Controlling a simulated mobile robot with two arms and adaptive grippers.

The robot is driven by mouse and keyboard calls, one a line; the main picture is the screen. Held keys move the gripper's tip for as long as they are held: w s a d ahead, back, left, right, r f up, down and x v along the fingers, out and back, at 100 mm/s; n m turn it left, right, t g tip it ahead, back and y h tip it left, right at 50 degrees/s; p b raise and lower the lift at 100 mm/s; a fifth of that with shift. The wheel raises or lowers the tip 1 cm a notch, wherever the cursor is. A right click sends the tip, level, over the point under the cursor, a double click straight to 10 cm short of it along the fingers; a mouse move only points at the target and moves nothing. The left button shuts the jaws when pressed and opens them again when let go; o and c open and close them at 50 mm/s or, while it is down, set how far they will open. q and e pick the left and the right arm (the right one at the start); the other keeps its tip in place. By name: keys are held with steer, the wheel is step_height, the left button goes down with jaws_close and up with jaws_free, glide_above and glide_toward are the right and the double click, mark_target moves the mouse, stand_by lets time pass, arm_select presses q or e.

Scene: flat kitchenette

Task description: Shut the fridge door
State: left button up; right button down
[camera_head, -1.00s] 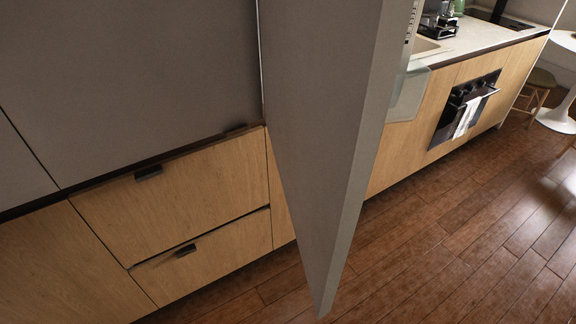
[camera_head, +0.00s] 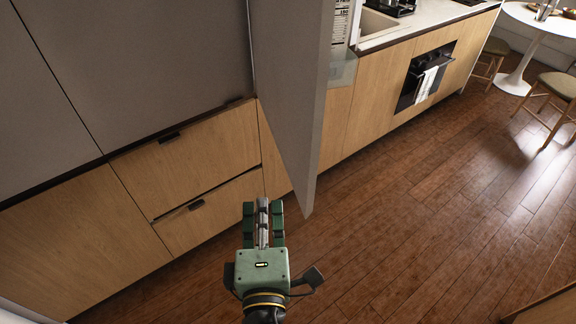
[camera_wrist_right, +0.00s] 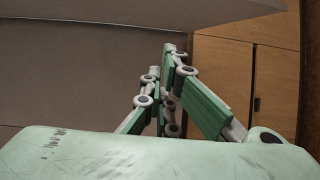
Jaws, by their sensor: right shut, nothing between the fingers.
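The fridge door (camera_head: 290,90) is a tall grey panel. It stands open, jutting out from the cabinet front, and its lower free corner hangs over the floor. My right gripper (camera_head: 263,205) is shut and empty, low in front of the wooden drawers and left of the door's lower corner. It does not appear to touch the door. In the right wrist view, the green fingers (camera_wrist_right: 168,60) show close together, with a grey panel beyond them. My left gripper is not in view.
Wooden drawers (camera_head: 190,150) with dark handles lie below grey cabinet panels (camera_head: 140,60). A counter with an oven (camera_head: 425,75) runs to the right. A white round table (camera_head: 540,20) and chairs stand at the far right. The wooden floor (camera_head: 420,200) is clear.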

steer(key=w+d+r+p, duration=0.1)
steer(key=w+d, duration=0.1)
steer(key=w, duration=0.3)
steer(key=w+d+r+p, duration=0.1)
steer(key=w+d, duration=0.1)
steer(key=w, duration=0.3)
steer(key=shift+w+d+r+t, duration=0.15)
steer(key=shift+w+r+t, duration=0.15)
steer(key=shift+w+r, duration=0.1)
